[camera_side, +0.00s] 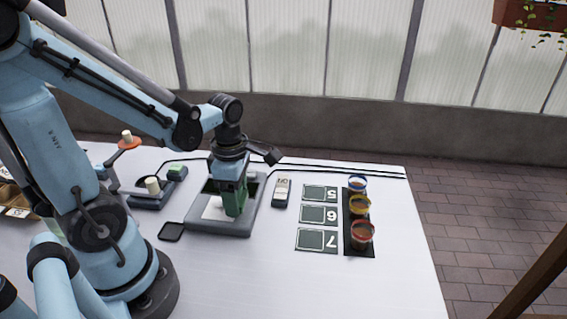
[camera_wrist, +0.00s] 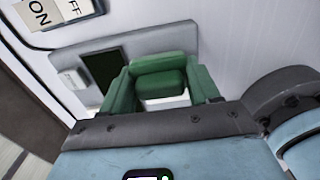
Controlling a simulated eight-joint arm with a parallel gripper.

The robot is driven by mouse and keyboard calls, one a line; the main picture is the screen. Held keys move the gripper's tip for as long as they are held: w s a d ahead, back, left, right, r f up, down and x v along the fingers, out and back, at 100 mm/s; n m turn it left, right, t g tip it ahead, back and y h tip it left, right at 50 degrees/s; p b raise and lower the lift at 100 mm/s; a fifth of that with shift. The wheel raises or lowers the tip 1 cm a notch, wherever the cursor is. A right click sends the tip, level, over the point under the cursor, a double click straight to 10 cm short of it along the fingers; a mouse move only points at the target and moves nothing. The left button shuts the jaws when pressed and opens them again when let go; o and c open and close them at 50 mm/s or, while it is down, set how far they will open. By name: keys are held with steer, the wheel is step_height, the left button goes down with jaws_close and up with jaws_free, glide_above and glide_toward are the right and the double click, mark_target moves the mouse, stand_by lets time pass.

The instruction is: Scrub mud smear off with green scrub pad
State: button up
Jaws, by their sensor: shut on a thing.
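My gripper (camera_side: 234,203) points down over a grey tray (camera_side: 246,226) in the side view, and its green fingers are shut. In the wrist view a green scrub pad (camera_wrist: 160,78) sits between the two green fingers of my gripper (camera_wrist: 161,92). The pad is low over the tray, beside a white panel (camera_side: 213,211); I cannot tell whether it touches. The wrist view also shows the tray (camera_wrist: 178,36) and a dark green square (camera_wrist: 104,68) in it. I cannot make out a mud smear; my gripper and the pad cover part of the panel.
An ON/OFF switch box (camera_side: 281,192) stands right of the tray. Number cards (camera_side: 318,214) and several colour-rimmed jars (camera_side: 361,235) are further right. A black square (camera_side: 171,231) lies front left, and a dark base with a pale knob (camera_side: 153,187) is left. The front right table is clear.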

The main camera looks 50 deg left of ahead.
steer(key=shift+r, duration=3.45)
